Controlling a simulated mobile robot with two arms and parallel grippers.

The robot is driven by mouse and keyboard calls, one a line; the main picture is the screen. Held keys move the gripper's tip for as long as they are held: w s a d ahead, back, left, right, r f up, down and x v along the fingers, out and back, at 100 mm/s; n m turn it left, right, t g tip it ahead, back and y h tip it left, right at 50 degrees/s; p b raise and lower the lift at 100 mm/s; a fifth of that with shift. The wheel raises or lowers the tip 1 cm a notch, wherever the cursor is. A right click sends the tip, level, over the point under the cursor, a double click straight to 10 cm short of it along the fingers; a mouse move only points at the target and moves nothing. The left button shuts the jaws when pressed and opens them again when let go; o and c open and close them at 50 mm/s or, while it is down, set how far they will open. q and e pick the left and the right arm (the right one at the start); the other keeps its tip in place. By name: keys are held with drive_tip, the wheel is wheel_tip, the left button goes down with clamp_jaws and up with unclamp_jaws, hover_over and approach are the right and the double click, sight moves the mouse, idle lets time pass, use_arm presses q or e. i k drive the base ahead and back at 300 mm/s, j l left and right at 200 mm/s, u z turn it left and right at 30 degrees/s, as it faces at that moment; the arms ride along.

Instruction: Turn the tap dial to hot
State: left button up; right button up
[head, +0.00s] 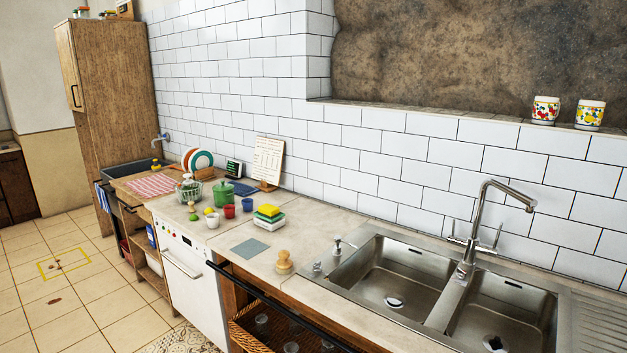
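A steel mixer tap (474,232) stands at the right, behind the divider between two sink basins. It has a tall bent spout that points right. A lever handle sticks out on each side of its body, the left handle (455,239) and the right handle (497,236). I see no hot or cold marks on them at this size. Neither of my grippers is in view.
The left basin (385,280) and right basin (505,315) look empty. Two patterned cups (545,110) stand on the ledge. The tiled floor (75,325) at left is mostly clear.

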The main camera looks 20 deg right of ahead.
sight(461, 273)
drive_tip(key=z, duration=1.55)
